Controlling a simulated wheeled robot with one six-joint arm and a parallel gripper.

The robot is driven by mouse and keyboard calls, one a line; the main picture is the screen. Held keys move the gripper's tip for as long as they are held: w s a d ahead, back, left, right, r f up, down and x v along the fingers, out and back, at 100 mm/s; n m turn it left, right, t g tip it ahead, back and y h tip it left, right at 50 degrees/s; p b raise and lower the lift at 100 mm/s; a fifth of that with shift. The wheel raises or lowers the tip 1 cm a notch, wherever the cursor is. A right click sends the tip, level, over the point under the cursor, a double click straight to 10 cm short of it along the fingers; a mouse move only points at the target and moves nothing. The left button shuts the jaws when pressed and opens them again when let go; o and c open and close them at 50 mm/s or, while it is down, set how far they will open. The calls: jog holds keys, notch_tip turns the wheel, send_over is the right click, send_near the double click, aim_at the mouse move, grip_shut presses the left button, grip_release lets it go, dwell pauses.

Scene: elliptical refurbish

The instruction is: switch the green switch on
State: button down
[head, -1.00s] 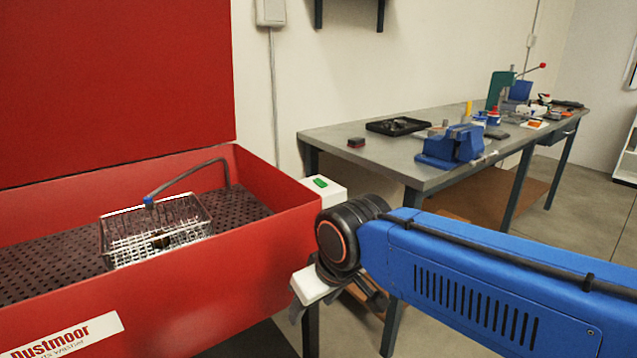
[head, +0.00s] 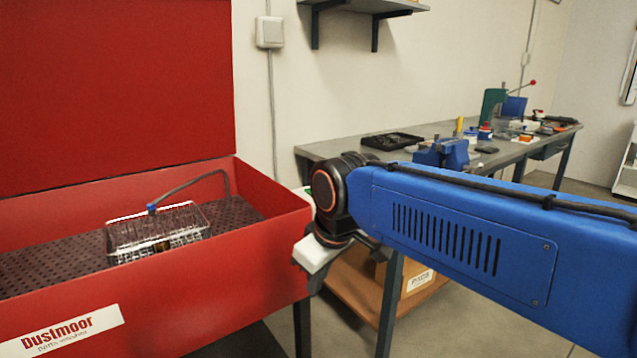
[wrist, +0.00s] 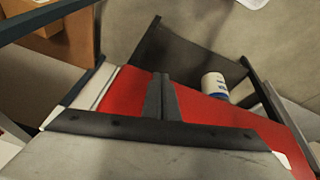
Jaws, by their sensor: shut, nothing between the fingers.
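The green switch sits on a white box (head: 304,193) at the right end of the red washer (head: 250,262). In the head view my arm covers nearly all of the box, and only a sliver with a trace of green shows, so the switch's state cannot be seen. My gripper (wrist: 160,80) is shut and empty, with its dark fingers together in the middle of the wrist view. In the head view its hand hangs just right of the washer's right end, below the box. The wrist view shows a red panel behind the fingers, but no clear green switch.
A wire basket (head: 158,232) and a hose are inside the washer. A grey workbench (head: 345,149) with a blue vise stands behind my arm, with cardboard boxes (head: 362,272) on its lower shelf. A white container (wrist: 214,85) shows in the wrist view. A wall box (head: 269,32) hangs above.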

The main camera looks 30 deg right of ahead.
jog(key=w+d+r+n+g, duration=0.1)
jog(key=w+d+r+n, duration=0.25)
jog(key=w+r, duration=0.3)
jog(key=w+d+r+n, duration=0.35)
jog(key=w+r, duration=0.25)
jog(key=r, duration=0.2)
notch_tip(320, 180, up, 10)
jog(key=n+g, duration=0.2)
jog(key=n, duration=0.6)
send_over(309, 190)
jog(key=s, duration=0.2)
jog(key=shift+s+d, duration=0.1)
jog(key=shift+d, duration=0.05)
jog(key=shift+f, duration=0.15)
jog(key=f, duration=0.4)
jog(key=w+f, duration=0.1)
jog(key=f, duration=0.4)
jog(key=w+f, duration=0.1)
jog(key=f, duration=0.3)
jog(key=shift+f, duration=0.4)
